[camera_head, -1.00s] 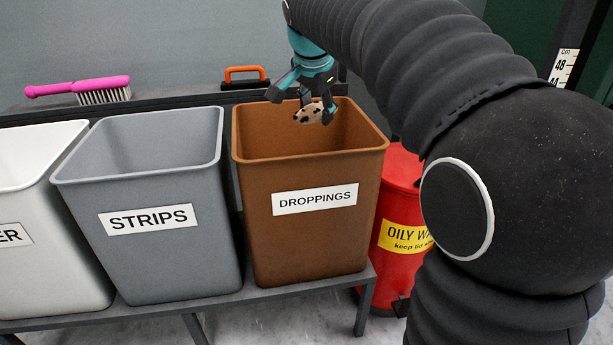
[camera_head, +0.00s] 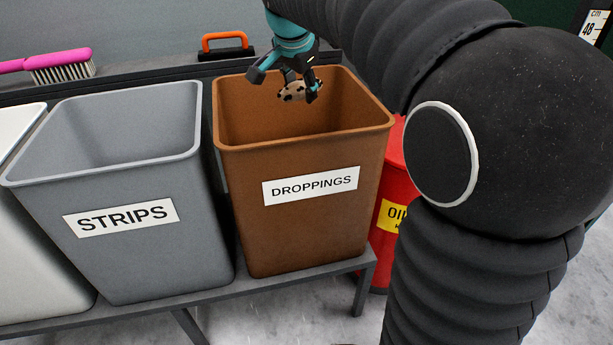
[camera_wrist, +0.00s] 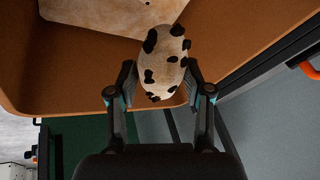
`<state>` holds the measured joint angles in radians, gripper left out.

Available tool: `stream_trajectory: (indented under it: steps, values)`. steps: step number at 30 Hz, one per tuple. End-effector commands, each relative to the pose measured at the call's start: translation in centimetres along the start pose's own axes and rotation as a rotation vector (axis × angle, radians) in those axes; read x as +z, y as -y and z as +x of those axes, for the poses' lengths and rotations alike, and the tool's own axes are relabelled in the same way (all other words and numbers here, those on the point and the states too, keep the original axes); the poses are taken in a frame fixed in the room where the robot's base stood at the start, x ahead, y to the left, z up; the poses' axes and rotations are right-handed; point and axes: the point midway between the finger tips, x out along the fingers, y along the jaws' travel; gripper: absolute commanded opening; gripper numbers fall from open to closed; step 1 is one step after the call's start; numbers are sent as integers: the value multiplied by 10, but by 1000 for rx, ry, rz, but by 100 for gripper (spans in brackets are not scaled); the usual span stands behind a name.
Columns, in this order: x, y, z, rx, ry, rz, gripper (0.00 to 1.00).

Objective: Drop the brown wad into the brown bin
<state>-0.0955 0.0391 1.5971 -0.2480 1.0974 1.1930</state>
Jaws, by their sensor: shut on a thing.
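The wad (camera_head: 294,91) is pale tan-brown with black spots. My gripper (camera_head: 299,90) is shut on it and holds it over the opening of the brown bin (camera_head: 258,232), labelled DROPPINGS. In the head view the wad shows in front of the bin's inner back wall, near rim height. In the wrist view the wad (camera_wrist: 163,55) sits between both fingers (camera_wrist: 160,80), with the brown bin's inside wall (camera_wrist: 75,75) behind it. A pale tan surface (camera_wrist: 115,12) shows inside the bin; I cannot tell what it is.
A grey bin (camera_head: 150,250) labelled STRIPS and a white bin (camera_head: 38,262) stand to the left on a dark bench (camera_head: 300,282). A red oily-waste can (camera_head: 396,175) stands at the right. A pink brush (camera_head: 62,64) and an orange-handled object (camera_head: 225,42) lie behind the bins.

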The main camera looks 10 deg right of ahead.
Motion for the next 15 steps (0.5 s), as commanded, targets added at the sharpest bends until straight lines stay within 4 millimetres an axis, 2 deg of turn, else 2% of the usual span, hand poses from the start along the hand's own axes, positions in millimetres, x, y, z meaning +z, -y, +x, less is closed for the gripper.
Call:
stream_trajectory:
  steps: [3, 12, 13, 15]
  values:
    - [2, -2, 6, 0, -1, 2, 15]
    - [2, -2, 6, 0, -1, 2, 15]
    - [2, -2, 6, 0, -1, 2, 53]
    - [2, -2, 6, 0, -1, 2, 70]
